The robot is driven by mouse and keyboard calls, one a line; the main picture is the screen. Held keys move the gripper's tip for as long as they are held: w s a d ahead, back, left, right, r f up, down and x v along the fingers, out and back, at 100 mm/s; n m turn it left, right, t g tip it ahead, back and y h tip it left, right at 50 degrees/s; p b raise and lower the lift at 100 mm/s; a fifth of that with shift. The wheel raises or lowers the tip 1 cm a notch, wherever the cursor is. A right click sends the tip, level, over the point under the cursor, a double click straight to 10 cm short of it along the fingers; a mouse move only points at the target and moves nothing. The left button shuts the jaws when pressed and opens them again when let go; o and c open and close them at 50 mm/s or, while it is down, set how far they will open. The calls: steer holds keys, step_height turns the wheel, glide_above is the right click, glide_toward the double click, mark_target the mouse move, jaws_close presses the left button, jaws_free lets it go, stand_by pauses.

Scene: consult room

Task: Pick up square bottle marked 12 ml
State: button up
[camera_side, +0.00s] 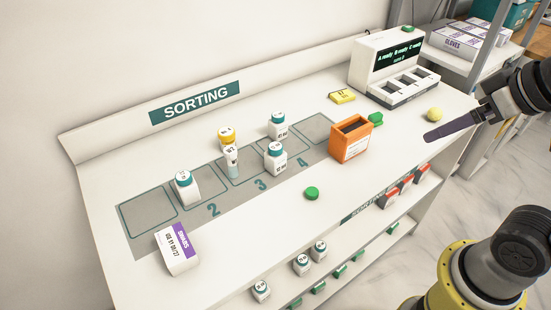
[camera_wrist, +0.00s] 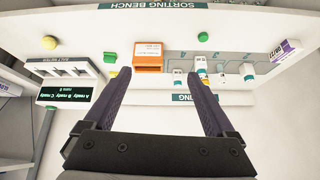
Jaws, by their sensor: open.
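Several small white bottles stand upright on the sorting bench. Three square-looking ones have teal caps: one at the left (camera_side: 186,187), one near the middle (camera_side: 276,159) and one farther back (camera_side: 278,127). A yellow-capped bottle (camera_side: 227,136) stands behind a slim pale vial (camera_side: 232,162). Their labels are too small to read surely, so I cannot tell which is marked 12 ml. Bottles also show in the wrist view, one at the far right (camera_wrist: 248,72). My gripper (camera_wrist: 158,76) is open and empty; in the side view it is at the right, well apart from the bottles.
An orange open box (camera_side: 350,142) stands between the bottles and my gripper. A white device with a display (camera_side: 388,62), a yellow ball (camera_side: 434,114), green pieces and a yellow packet (camera_side: 342,96) are nearby. A swabs box (camera_side: 178,250) lies at front left. More bottles stand on the lower shelf.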

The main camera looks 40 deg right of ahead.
steer(key=w+a+r, duration=0.2)
steer(key=w+r, duration=0.1)
steer(key=w, duration=0.9)
steer(key=n+g, duration=0.1)
steer(key=n, duration=0.1)
glide_above(277, 149)
steer(key=s+d, duration=0.3)
step_height(277, 149, down, 9)
steer(key=shift+g+y, duration=0.3)
steer(key=shift+g, duration=0.4)
steer(key=a+f, duration=0.1)
steer(key=f, duration=0.2)
steer(key=w+a+f, duration=0.1)
steer(key=f, duration=0.3)
steer(key=w+a+f, duration=0.1)
steer(key=f, duration=0.2)
steer(key=shift+w+f, duration=0.1)
steer(key=shift+f, duration=0.2)
steer(key=shift+s+d+x, duration=0.15)
steer(key=shift+x, duration=1.5)
steer(key=shift+s+d+x, duration=0.1)
steer(key=shift+x, duration=1.5)
steer(key=shift+f, duration=0.1)
steer(key=shift+c, duration=0.3)
steer(key=c, duration=1.3)
